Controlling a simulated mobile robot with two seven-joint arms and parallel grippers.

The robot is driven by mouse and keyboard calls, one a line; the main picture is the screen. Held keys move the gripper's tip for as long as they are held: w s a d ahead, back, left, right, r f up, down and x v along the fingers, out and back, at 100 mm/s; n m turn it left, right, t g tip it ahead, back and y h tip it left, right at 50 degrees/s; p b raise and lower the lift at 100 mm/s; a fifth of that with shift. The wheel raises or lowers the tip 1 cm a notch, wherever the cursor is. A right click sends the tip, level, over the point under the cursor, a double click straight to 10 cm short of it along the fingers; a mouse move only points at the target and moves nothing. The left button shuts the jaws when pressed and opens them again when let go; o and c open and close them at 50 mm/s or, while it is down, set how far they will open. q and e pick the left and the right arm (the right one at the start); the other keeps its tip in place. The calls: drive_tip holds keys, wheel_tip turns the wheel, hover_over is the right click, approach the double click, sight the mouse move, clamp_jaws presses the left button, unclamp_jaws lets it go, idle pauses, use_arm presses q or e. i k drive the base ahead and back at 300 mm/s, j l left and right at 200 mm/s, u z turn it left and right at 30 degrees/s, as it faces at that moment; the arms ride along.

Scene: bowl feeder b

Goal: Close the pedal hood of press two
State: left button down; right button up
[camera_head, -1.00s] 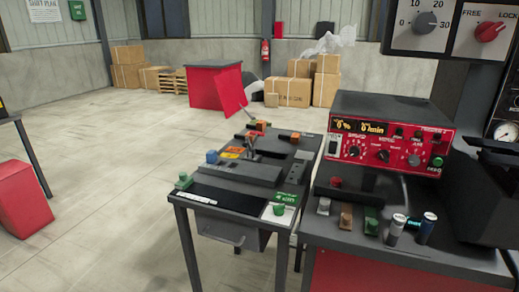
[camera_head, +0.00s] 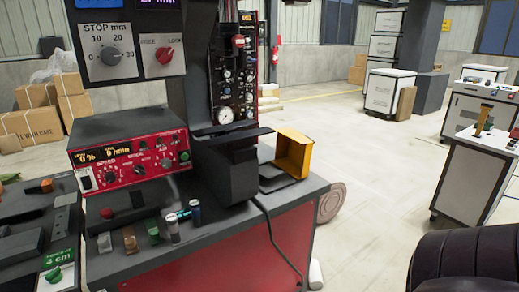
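A yellow box-like hood (camera_head: 293,152) stands raised and tilted at the right end of the bench (camera_head: 300,192), its hollow side facing left. A dark flat base (camera_head: 272,177) lies beside and below it. I cannot tell for sure whether this is the pedal hood of press two. The dark machine body (camera_head: 232,170) stands just left of it, with a gauge and a control panel behind. Neither of my grippers is in view.
A red control box (camera_head: 130,158) and several small knobs stand on the bench's left part. A dark cable hangs down the bench's front. A black padded chair (camera_head: 468,262) is at the lower right. A white cabinet (camera_head: 472,175) stands at right. The floor between is clear.

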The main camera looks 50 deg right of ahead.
sight(293, 154)
drive_tip(key=k+l+z, duration=0.2)
drive_tip(key=l, duration=1)
drive_tip(key=k+l+z, duration=0.25)
drive_tip(key=l, duration=0.95)
drive_tip(key=l+z, duration=0.2)
drive_tip(key=l, duration=1.05)
drive_tip(key=k, duration=0.05)
